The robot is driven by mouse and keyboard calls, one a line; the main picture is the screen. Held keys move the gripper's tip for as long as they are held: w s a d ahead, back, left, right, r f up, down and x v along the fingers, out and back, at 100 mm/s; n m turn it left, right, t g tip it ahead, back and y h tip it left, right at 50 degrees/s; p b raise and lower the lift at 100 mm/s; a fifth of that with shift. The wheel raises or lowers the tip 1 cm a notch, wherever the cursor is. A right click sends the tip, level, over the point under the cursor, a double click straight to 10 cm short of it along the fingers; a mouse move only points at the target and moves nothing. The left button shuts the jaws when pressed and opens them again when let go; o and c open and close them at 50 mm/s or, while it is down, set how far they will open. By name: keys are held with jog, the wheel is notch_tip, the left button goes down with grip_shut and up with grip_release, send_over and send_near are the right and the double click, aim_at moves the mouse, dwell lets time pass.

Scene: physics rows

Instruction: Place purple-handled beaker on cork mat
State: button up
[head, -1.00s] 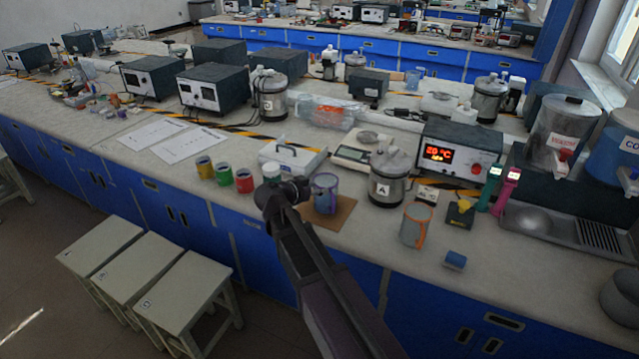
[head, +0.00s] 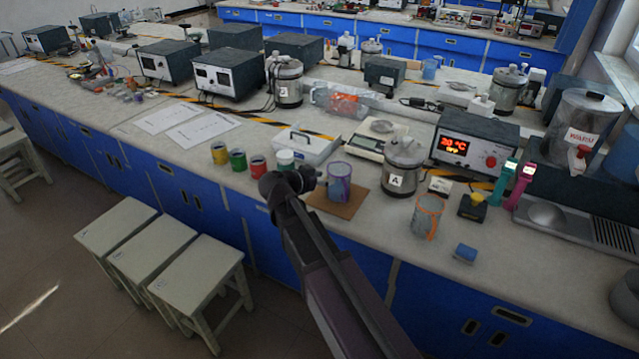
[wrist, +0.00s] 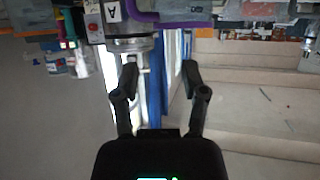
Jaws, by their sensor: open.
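The purple-handled beaker (head: 339,185), a grey-blue cup with purple trim, stands upright on the brown cork mat (head: 350,207) near the bench's front edge. My gripper (wrist: 160,68) is open, with nothing between its fingers. In the head view my wrist is just left of the beaker, and the arm hides part of the mat's left side; the fingers are hard to make out there. In the wrist view a purple strip (wrist: 180,19), probably the beaker's, shows at the top, beyond and apart from the fingertips.
The steel pot A (head: 402,168) stands right of the mat, with an orange-trimmed beaker (head: 427,216) farther right. A white-topped jar (head: 285,159) and several coloured cups are to the left. A balance (head: 368,145) is behind. Stools (head: 195,280) stand in front.

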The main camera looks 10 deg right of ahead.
jog(key=s+d+f+n+g+y, duration=0.3)
jog(key=s+f+n+g+y, duration=0.1)
jog(key=s, duration=0.6)
jog(key=s+d+f+n+g+y, duration=0.4)
jog(key=s+f+n+y, duration=0.2)
jog(key=s, duration=0.4)
jog(key=shift+f+y, duration=0.3)
jog(key=shift+f, duration=0.4)
